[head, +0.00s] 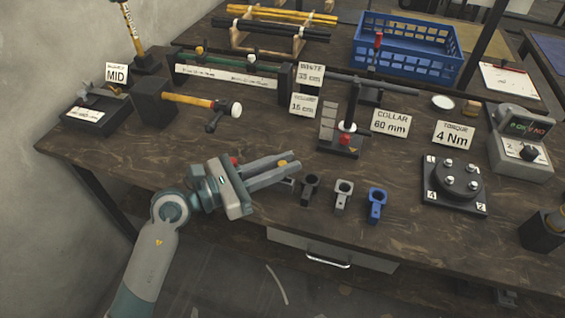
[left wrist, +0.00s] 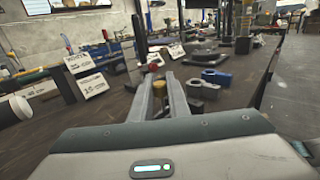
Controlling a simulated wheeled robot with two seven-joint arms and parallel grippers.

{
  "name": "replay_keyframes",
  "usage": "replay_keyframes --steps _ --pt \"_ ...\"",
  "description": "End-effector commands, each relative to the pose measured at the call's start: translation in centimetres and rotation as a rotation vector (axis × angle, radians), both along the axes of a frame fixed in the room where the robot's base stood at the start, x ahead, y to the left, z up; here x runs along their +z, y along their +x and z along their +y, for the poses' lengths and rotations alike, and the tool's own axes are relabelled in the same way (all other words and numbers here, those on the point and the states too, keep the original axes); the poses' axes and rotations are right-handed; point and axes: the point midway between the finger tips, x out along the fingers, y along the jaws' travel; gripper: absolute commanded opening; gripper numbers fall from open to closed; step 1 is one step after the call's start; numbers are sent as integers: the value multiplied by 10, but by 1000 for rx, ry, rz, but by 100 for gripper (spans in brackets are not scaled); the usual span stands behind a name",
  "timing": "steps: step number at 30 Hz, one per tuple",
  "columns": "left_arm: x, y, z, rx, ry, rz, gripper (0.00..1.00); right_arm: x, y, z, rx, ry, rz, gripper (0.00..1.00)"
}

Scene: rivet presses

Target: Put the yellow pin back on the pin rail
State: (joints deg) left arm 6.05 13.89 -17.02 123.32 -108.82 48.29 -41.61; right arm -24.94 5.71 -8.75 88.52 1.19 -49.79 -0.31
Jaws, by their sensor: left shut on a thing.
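My left gripper (head: 291,163) reaches in over the front of the bench and is shut on a small yellow piece, seemingly the yellow pin (head: 283,162). Only its top shows between the fingertips. In the left wrist view the gold-yellow pin (left wrist: 158,87) shows at the fingertips of my left gripper (left wrist: 163,92), its lower part hard to make out. I cannot tell whether it touches the bench. I cannot make out for certain which fixture is the pin rail. My right gripper is not in view.
A black collar (head: 310,187), a grey collar (head: 343,193) and a blue collar (head: 376,203) lie just right of the fingertips. Behind stands a small press (head: 340,142). A torque fixture (head: 455,187) is to the right. Bare wood (head: 140,155) is free at left.

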Motion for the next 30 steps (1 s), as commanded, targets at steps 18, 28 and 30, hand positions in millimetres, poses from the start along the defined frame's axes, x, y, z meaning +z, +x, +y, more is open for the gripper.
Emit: replay_keyframes --steps 18,28,30 --pt "-14 0 0 0 1 0 0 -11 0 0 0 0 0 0" --pt "-21 0 0 0 0 1 0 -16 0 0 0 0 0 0" --pt "-22 0 0 0 0 1 0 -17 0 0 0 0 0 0"
